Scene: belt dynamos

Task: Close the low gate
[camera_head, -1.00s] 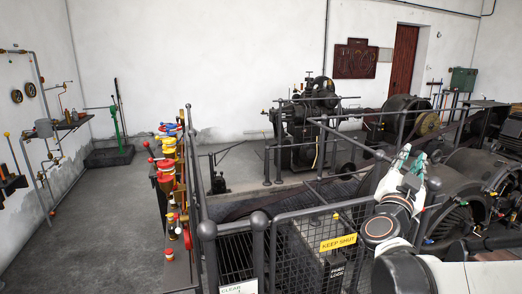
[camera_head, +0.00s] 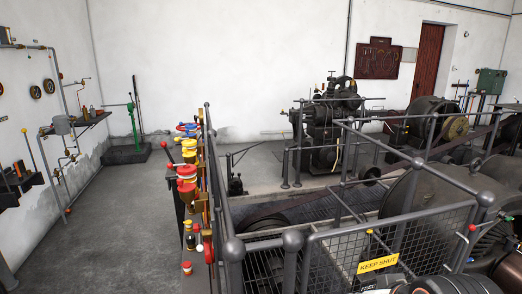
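The low gate (camera_head: 345,247) is a dark metal frame with wire mesh at the lower right. It carries a yellow KEEP SHUT sign (camera_head: 378,264). Its left end is near a round-topped post (camera_head: 293,242). Its top rail runs right and away toward another round-topped post (camera_head: 486,199). I cannot tell whether its far end touches that post or stands apart. Its lower part is cut off by the frame edge and partly hidden by dark parts of my arm at the bottom right. My gripper does not show clearly in the present view.
A railing (camera_head: 218,190) with a rack of red and yellow-topped cans (camera_head: 187,172) runs beside the gate on the left. Open floor (camera_head: 120,225) lies left of it. Large dynamos (camera_head: 430,195), a belt and an engine (camera_head: 328,120) stand behind the rails.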

